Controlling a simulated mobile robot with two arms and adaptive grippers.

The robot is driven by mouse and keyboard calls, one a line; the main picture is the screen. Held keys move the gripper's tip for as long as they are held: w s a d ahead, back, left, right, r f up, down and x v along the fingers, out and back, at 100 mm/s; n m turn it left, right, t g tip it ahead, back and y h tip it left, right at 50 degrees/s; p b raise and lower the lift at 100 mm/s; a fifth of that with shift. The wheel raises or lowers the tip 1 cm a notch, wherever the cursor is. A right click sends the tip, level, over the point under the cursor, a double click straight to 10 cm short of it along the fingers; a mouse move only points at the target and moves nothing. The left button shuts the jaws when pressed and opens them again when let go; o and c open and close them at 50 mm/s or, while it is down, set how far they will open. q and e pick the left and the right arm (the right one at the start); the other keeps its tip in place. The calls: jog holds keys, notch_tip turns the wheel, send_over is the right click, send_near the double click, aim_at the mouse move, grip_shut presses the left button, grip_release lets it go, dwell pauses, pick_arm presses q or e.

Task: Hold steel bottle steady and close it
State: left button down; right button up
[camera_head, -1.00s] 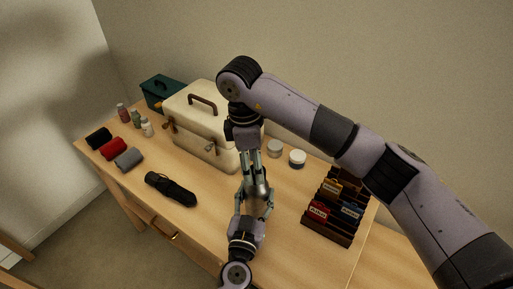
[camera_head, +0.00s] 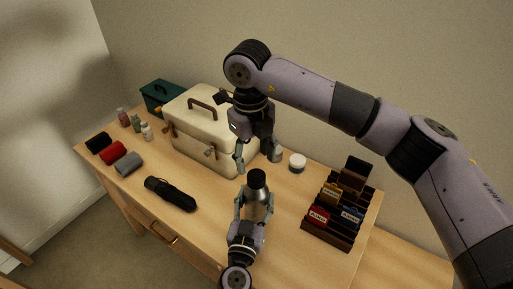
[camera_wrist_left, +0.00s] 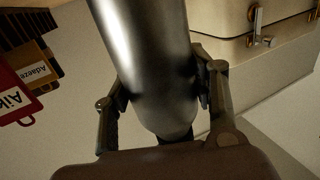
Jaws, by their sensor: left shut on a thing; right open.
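The steel bottle (camera_head: 258,203) stands upright on the table with a black cap (camera_head: 257,178) on its top. My left gripper (camera_head: 256,206) is shut around the bottle's body from the front; the left wrist view shows the shiny steel body (camera_wrist_left: 150,60) between both fingers. My right gripper (camera_head: 258,163) is open and empty, above and behind the bottle, apart from the cap. How tightly the cap sits cannot be told. The cap is out of sight in the left wrist view.
A cream suitcase (camera_head: 188,144) stands behind, with a teal box (camera_head: 160,97) beyond. A black umbrella (camera_head: 170,194) lies left of the bottle. A rack of tags (camera_head: 328,240) stands right. A white-lidded jar (camera_head: 297,162) is at the back. Rolled cloths (camera_head: 114,153) and small bottles (camera_head: 146,131) are far left.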

aim_at(257, 175)
jog(key=n, duration=0.4)
jog(key=shift+r, duration=0.35)
jog(key=n, duration=0.4)
jog(key=shift+d+r+n, duration=0.1)
jog(key=shift+r+n, duration=0.2)
jog(key=n, duration=0.4)
jog(key=shift+s+d+r, duration=0.1)
jog(key=shift+r, duration=0.2)
jog(key=n, duration=0.4)
jog(key=shift+s+r+n, duration=0.1)
jog(key=shift+r+n, duration=0.2)
jog(key=shift+f, duration=4)
